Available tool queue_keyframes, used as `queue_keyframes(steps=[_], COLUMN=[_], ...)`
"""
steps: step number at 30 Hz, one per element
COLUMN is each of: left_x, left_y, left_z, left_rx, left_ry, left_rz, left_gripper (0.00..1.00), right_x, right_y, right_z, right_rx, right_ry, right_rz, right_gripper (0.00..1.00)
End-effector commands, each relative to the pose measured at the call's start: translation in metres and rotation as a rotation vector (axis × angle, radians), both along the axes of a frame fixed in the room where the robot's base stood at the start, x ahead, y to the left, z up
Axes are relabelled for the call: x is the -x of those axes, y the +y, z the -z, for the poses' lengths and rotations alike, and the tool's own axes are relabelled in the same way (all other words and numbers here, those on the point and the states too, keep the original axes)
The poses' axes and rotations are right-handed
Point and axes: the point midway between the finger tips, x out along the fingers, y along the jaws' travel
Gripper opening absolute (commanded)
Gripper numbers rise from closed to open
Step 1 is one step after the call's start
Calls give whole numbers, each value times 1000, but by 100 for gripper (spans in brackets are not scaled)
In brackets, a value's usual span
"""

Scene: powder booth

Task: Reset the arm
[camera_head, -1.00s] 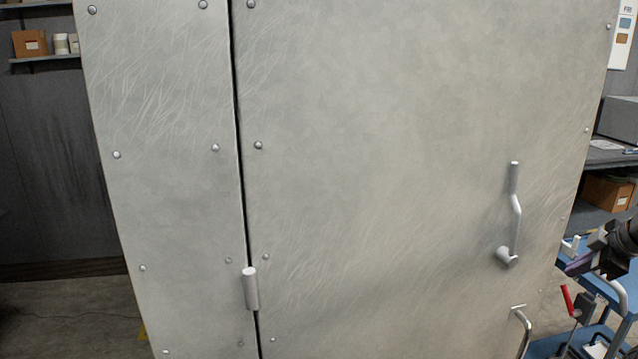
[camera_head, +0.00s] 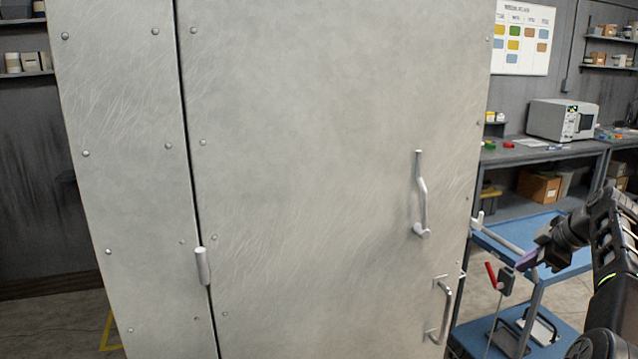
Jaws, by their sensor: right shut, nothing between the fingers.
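My right gripper (camera_head: 527,260) is at the right of the head view, with my black arm coming in from the right edge. It is shut and holds nothing. It is in front of the blue cart, to the right of the booth door and apart from the door's handles. My left gripper is not in view. The large grey metal booth door (camera_head: 310,170) fills the middle of the view and is shut. It has a cranked lever handle (camera_head: 421,195) and a lower pull handle (camera_head: 445,310).
A blue two-tier cart (camera_head: 560,222) stands right of the booth, with a red-handled clamp (camera_head: 492,275) by it. Behind it, a workbench (camera_head: 540,152) carries a white boxy device (camera_head: 562,120). A whiteboard (camera_head: 523,38) hangs on the back wall.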

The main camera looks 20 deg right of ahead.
Motion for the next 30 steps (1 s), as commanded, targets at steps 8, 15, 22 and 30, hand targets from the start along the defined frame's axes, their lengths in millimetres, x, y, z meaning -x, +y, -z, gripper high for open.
queue_keyframes(steps=[8, 15, 22, 30], left_x=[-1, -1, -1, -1], left_y=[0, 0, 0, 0], left_z=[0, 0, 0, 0], left_rx=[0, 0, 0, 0], left_ry=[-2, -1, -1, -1], left_rz=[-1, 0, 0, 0], left_gripper=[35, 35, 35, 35], right_x=[-18, -43, -75, -81], right_y=[-24, -33, 17, 175], right_z=[4, 74, 186, 342], right_rx=[-61, -210, -393, -617], right_ry=[-77, -113, -94, 15], right_rz=[238, 523, 745, 940], right_gripper=[0, 0, 0, 0])
